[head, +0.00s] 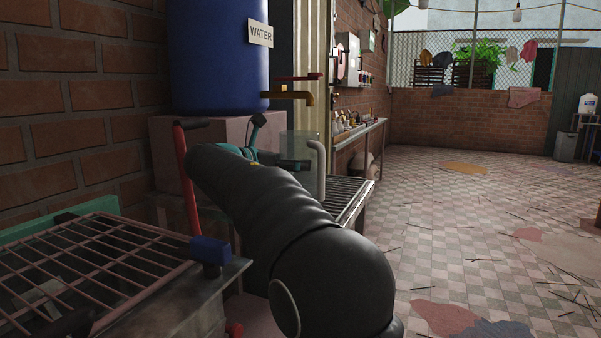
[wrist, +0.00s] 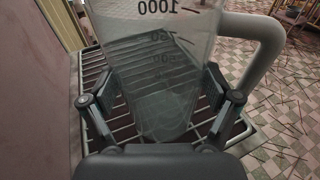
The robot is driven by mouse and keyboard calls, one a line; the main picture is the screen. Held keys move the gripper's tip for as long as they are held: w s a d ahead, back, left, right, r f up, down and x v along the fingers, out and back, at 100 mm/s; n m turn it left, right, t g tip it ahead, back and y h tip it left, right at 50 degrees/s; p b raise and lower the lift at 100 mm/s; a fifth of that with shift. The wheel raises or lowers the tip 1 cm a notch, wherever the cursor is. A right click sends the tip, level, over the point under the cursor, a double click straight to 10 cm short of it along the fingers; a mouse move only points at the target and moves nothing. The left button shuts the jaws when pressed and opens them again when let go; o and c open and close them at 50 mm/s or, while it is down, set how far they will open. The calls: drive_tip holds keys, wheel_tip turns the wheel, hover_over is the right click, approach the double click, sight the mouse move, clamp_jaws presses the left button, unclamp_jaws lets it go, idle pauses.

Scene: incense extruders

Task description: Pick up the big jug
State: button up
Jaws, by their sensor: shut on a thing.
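The big jug (wrist: 160,60) is clear, with dark volume marks up to 1000 and a thick pale handle (wrist: 265,45) on its right. In the wrist view my gripper (wrist: 162,110) is shut on the jug, one finger at each side of its lower body. In the head view the jug (head: 304,150) shows partly behind my dark arm, its handle on the right. My arm hides the jug's lower part and most of the gripper there. I cannot tell whether the jug's base touches the slatted rack (wrist: 125,55) below it.
A blue barrel (head: 215,60) marked WATER stands on a pale block, with a brass tap (head: 290,96) just above the jug. A metal grid (head: 85,265) and a red lever (head: 184,165) are at the left. Tiled floor (head: 450,220) is open at the right.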

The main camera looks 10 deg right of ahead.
sight(284, 142)
drive_tip(key=shift+r, duration=0.5)
wheel_tip(284, 142, up, 4)
drive_tip(key=shift+f+p, duration=0.2)
drive_tip(key=shift+p, duration=0.6)
drive_tip(key=s+d+r, duration=0.5)
drive_tip(key=d+r, duration=0.1)
drive_tip(key=d, duration=0.4)
drive_tip(key=shift+d+r+p, duration=0.2)
drive_tip(key=shift+d+p, duration=0.05)
drive_tip(key=shift+p, duration=0.05)
